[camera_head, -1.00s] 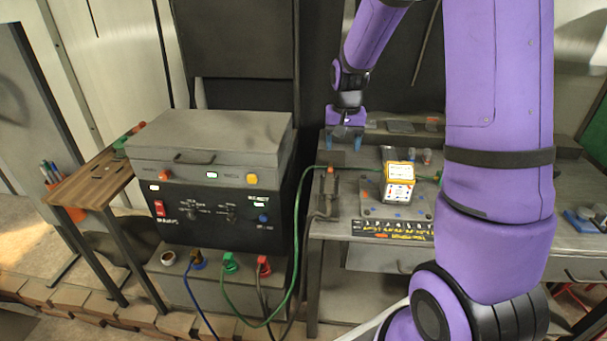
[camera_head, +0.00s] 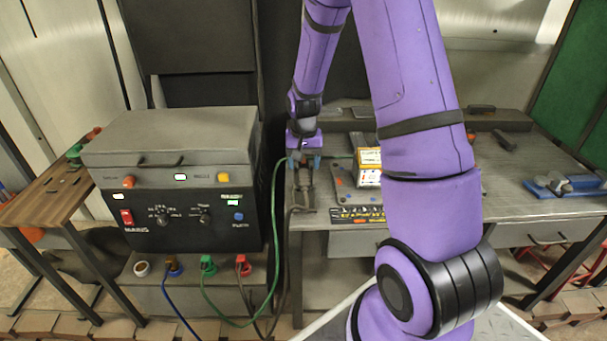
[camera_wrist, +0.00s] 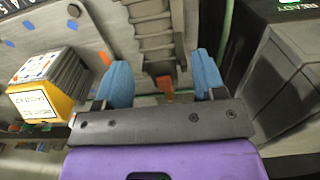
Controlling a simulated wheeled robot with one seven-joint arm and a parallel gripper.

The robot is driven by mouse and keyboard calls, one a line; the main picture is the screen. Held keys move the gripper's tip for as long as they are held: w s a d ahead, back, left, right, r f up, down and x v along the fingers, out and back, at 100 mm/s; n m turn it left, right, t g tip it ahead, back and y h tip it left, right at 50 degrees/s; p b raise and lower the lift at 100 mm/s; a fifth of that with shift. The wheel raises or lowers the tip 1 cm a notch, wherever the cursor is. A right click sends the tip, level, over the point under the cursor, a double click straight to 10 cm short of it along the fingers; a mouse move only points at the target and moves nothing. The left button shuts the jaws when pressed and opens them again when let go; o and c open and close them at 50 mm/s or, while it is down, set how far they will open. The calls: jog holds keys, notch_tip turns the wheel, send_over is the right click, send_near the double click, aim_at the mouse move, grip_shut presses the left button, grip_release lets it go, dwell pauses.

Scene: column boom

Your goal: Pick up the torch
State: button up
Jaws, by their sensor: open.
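The torch (camera_head: 304,188) appears to be the dark grey piece near the left end of the workbench, partly hidden by my gripper. In the wrist view, a grey ribbed body (camera_wrist: 152,28), likely the torch, runs between my fingers, with an orange part (camera_wrist: 165,84) near the fingertips. My gripper (camera_head: 304,161) points down just above and behind it. Its two blue fingers are spread apart in the wrist view (camera_wrist: 163,80), with nothing gripped. I cannot tell whether the fingers touch the torch.
A yellow and white box (camera_head: 368,167) stands on the workbench to the right, partly behind my arm; it also shows in the wrist view (camera_wrist: 42,103). A black power unit (camera_head: 180,200) stands left, and a green hose (camera_head: 277,225) hangs between.

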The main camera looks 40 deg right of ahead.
jog(key=shift+f, duration=1.45)
jog(key=c, duration=1)
jog(key=shift+r, duration=0.15)
